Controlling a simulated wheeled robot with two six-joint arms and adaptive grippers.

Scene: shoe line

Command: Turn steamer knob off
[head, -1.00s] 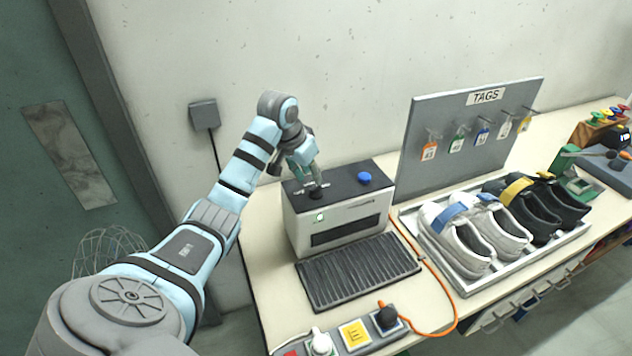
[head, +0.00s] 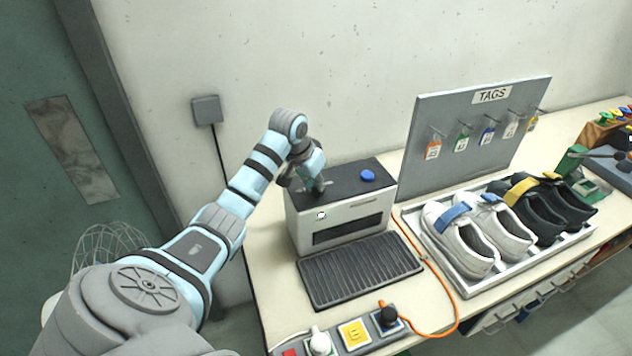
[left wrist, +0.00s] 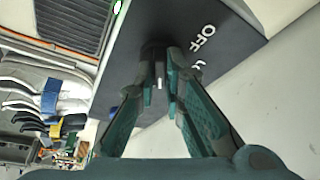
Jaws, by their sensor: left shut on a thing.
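The steamer (head: 345,218) is a pale box with a dark top at the left of the table. My left gripper (head: 319,188) is at the left of the steamer's top. In the left wrist view, its fingers (left wrist: 163,80) are shut on the dark knob (left wrist: 153,46), partly hidden between them. A white "OFF" label (left wrist: 203,38) is beside the knob, with another label partly hidden. My right gripper is out of view.
A blue button (head: 367,176) is on the steamer's top, right of the gripper. A ribbed dark mat (head: 360,270) lies in front. The tag board (head: 425,160) and shoe tray (head: 462,288) stand to the right. An orange cable (head: 452,290) crosses the table.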

